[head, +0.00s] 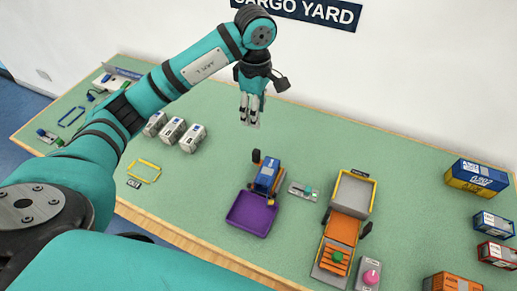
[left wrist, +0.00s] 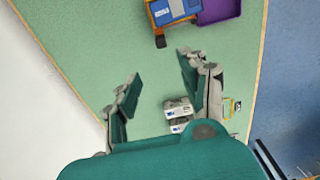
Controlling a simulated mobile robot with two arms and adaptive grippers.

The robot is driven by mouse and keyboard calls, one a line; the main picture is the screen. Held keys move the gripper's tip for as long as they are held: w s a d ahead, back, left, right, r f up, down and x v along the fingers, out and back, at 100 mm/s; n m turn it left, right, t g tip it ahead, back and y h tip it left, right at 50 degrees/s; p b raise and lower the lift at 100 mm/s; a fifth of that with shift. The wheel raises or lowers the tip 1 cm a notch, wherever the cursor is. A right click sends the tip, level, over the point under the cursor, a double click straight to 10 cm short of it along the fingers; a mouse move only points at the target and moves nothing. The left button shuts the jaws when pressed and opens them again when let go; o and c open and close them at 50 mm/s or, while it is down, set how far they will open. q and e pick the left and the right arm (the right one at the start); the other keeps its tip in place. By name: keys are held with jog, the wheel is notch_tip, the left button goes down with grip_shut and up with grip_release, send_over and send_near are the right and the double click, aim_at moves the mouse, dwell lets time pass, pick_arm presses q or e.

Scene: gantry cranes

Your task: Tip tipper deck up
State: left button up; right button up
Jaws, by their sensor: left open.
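An orange vehicle (head: 341,228) with a light grey open bed (head: 352,193) at its far end stands right of centre in the head view. Its near end has an orange slatted part (head: 331,262) with a green knob (head: 337,257). Which part is the tipper deck is not marked legibly. A blue and orange vehicle (head: 267,175) with a purple tray (head: 251,213) stands left of it, also partly in the left wrist view (left wrist: 218,10). My left gripper (head: 250,118) is open and empty, pointing down above the table's far side, away from both vehicles. My right gripper is not in view.
A pink knob on a plate (head: 370,276) stands beside the orange vehicle. A small plate with a teal knob (head: 304,190) lies between the vehicles. Several containers (head: 477,177) stand at right, white blocks (head: 173,130) at left. The far middle of the green table is clear.

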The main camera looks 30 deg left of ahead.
aim_at(256, 151)
pick_arm(q)
notch_tip(256, 151, down, 16)
jog(key=p, duration=0.2)
jog(key=shift+s+d+f+p, duration=0.1)
jog(key=shift+f+p, duration=0.05)
jog(key=shift+p, duration=0.25)
jog(key=shift+f, duration=0.45)
grip_shut()
